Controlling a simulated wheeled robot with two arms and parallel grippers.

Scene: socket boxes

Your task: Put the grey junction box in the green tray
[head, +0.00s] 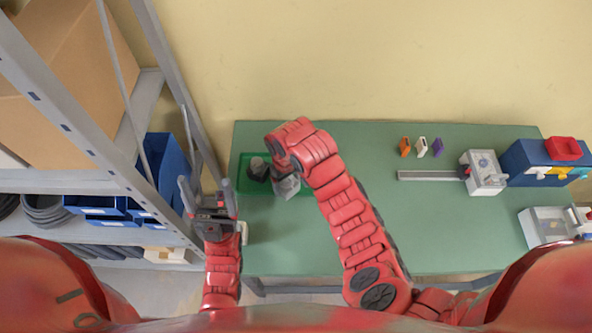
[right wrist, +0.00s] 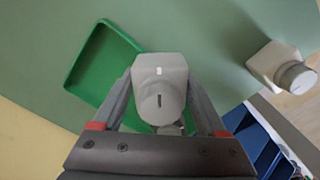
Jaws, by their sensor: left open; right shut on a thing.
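The grey junction box (right wrist: 160,84), pale with a round slotted knob, is between the two fingers of my right gripper (right wrist: 158,100), which is shut on it. In the head view my right gripper (head: 286,184) points down at the right part of the green tray (head: 304,189). The tray's rim also shows in the right wrist view (right wrist: 84,60). I cannot tell whether the box touches the tray floor. My left gripper (head: 208,184) is open and empty, left of the tray.
A pale box with a round knob (right wrist: 268,62) stands on the green table, partly behind my left gripper in the head view. Shelving with blue bins (head: 166,170) is at the left. Small coloured blocks (head: 421,147), a rail and fixtures are at the right. The table's middle is clear.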

